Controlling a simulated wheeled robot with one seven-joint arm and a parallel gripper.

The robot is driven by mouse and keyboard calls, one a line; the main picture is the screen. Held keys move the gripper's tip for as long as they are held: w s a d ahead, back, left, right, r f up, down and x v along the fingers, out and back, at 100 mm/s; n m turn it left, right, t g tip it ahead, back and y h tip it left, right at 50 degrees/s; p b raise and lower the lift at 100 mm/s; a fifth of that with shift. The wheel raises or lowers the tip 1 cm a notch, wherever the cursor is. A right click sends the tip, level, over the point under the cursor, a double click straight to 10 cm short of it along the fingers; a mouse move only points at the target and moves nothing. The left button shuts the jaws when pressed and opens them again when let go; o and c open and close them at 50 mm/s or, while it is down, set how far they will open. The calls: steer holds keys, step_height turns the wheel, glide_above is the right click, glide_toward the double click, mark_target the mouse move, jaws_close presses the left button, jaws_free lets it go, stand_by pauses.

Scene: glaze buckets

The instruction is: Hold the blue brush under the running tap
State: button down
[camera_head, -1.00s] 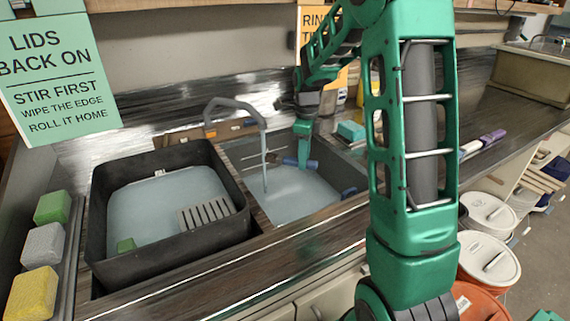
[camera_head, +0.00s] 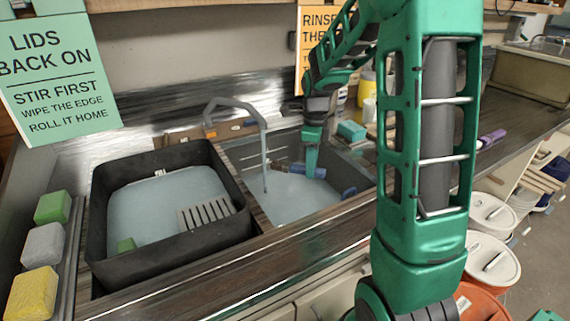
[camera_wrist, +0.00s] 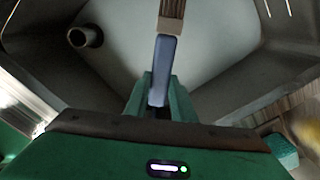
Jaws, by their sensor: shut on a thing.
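The blue brush (camera_head: 319,173) is held over the right-hand sink basin (camera_head: 350,210), its bristle end toward the left. In the wrist view its blue handle (camera_wrist: 161,72) runs away from my gripper (camera_wrist: 159,100) to a tan ferrule and brown bristles. My gripper (camera_head: 311,168) is shut on the handle in the head view. The grey tap (camera_head: 238,104) arches over the basin from the back. A thin stream of water (camera_head: 266,178) falls from it into the basin. The stream is left of the brush, and a gap shows between them.
A black tub (camera_head: 170,245) with water fills the left side. A teal sponge (camera_head: 351,130) lies on the back right rim. Coloured sponges (camera_head: 43,244) line the left edge.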

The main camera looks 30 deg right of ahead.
mark_target(317, 171)
steer(key=shift+s+a, duration=0.15)
steer(key=shift+s, duration=1.5)
steer(key=s+r, duration=0.4)
steer(key=s, duration=0.1)
steer(key=shift+a, duration=0.2)
stand_by(0.5)
